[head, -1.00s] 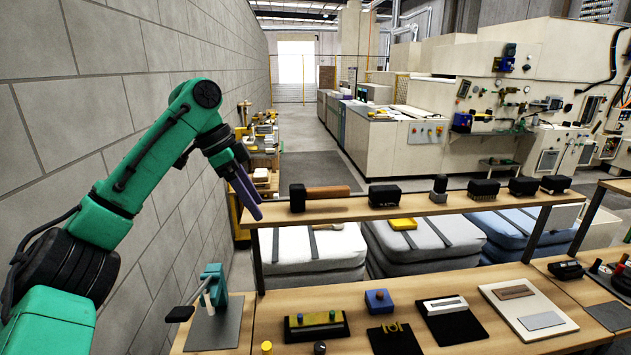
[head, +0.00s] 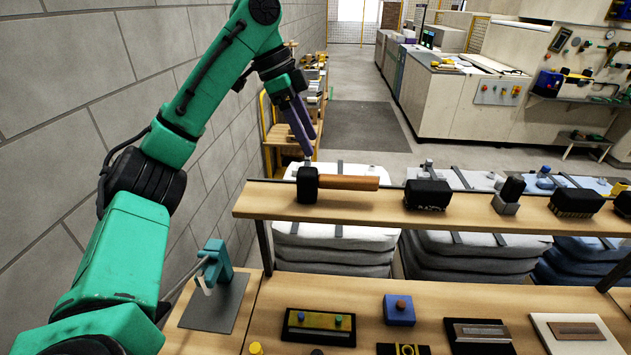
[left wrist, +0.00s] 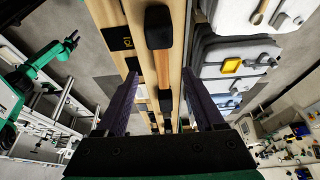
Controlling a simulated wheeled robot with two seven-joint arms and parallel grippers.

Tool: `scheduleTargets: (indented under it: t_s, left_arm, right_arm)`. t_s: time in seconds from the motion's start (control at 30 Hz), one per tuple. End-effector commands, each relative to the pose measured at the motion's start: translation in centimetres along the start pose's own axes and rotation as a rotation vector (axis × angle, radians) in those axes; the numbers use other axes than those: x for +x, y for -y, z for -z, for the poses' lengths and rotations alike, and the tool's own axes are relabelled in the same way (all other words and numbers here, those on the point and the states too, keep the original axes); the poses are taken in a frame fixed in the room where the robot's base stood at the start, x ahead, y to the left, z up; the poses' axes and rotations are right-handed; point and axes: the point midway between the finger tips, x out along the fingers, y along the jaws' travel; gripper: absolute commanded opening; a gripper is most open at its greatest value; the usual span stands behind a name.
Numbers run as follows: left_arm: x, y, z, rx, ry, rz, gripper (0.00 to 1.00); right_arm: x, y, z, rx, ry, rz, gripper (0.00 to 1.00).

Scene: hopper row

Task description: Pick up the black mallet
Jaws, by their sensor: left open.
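The black mallet (head: 307,186) lies on the raised wooden shelf (head: 277,203), near its left end. Its black head is at the left and its brown wooden handle extends right. My left gripper (head: 308,139) is open and empty, above and slightly behind the mallet head in the head view, apart from it. In the left wrist view, the mallet (left wrist: 158,28) shows ahead, with its handle running between the two spread fingers of the left gripper (left wrist: 160,76).
Black blocks, including a white-marked one (head: 428,195), stand on the shelf right of the mallet. A teal tool (head: 214,262) stands on the lower bench. A blue box (head: 399,309) and trays lie below. Stacked bags (head: 340,235) stand behind; a block wall borders the left.

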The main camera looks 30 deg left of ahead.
Motion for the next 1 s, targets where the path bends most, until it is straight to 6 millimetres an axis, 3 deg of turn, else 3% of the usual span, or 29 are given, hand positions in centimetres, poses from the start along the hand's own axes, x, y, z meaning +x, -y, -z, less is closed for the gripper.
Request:
scheduleTargets:
  t_s: [0.1, 0.2, 0.43, 0.5, 0.63, 0.83, 0.87, 1.0]
  left_arm:
    - [3.5, -0.1, -0.1, 0.003, 0.002, -0.008, 0.70]
    - [5.5, -0.1, -0.1, 0.002, 0.001, -0.006, 0.70]
    - [8.1, -0.2, -0.4, 0.000, 0.001, -0.004, 0.70]
    - [9.0, -0.4, -0.7, -0.002, 0.004, -0.004, 0.70]
    - [11.1, -0.4, -0.6, -0.001, 0.002, -0.002, 0.70]
    - [11.5, -0.3, -0.7, 0.000, -0.001, 0.000, 0.70]
    - [11.5, -0.3, -0.7, 0.000, -0.001, 0.000, 0.66]
    - [11.5, -0.3, -0.7, 0.000, 0.000, 0.000, 0.13]
  right_arm:
    - [1.0, 0.1, -0.7, 0.000, 0.010, 0.002, 0.50]
    - [1.4, 0.2, -0.6, 0.001, 0.008, 0.002, 0.50]
    - [1.4, 0.1, 1.0, 0.001, -0.017, 0.002, 0.50]
    - [0.1, 0.2, 1.2, 0.001, -0.019, 0.002, 0.50]
    - [-0.3, 0.2, 1.1, 0.001, -0.017, 0.003, 0.50]
    - [-0.1, 0.3, 0.6, 0.001, -0.009, 0.004, 0.50]
    - [-0.1, 0.3, 0.6, 0.001, -0.009, 0.004, 0.50]
    - [-0.1, 0.3, 0.6, 0.000, -0.009, 0.004, 0.50]
